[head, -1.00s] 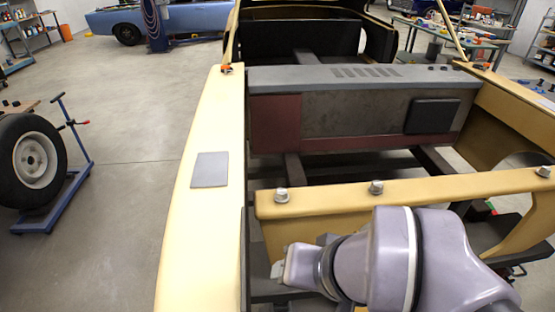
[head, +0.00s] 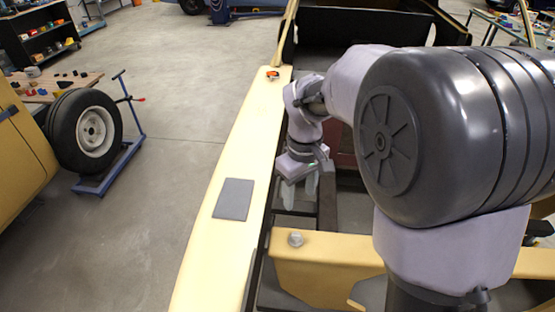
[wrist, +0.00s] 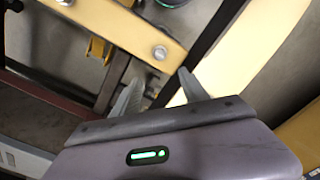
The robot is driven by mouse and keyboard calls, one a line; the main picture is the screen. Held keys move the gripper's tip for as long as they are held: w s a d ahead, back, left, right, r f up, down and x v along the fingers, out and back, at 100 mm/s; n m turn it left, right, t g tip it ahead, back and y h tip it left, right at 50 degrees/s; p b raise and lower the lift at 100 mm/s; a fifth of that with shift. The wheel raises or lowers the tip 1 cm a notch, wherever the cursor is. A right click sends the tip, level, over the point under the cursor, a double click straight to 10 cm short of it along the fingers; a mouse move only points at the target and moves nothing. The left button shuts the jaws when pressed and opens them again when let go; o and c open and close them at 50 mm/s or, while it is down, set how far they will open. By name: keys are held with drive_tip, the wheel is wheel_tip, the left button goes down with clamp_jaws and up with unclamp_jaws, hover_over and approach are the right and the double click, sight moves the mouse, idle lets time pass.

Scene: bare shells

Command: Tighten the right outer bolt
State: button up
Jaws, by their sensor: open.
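A silver bolt (head: 295,239) sits on the yellow crossbeam (head: 330,264), near its left end in the head view. In the wrist view a silver bolt (wrist: 160,52) shows on the beam by the cream side rail, just past my fingertips. The rest of the beam's bolts are hidden behind my arm in the head view. My gripper (head: 299,188) hangs beyond the beam, fingers pointing down, apart from the bolt. In the wrist view my gripper (wrist: 160,80) is open, with nothing between its fingers.
The cream side rail (head: 222,150) runs along the left, with a grey pad (head: 234,199) and a small orange item (head: 272,74) on it. A wheel on a blue stand (head: 95,132) is farther left. The floor between is clear.

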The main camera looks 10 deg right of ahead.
sight(296, 236)
wheel_tip(296, 236, down, 18)
drive_tip(key=b, duration=0.4)
drive_tip(key=shift+r+b, duration=0.25)
drive_tip(key=shift+b, duration=0.1)
clamp_jaws()
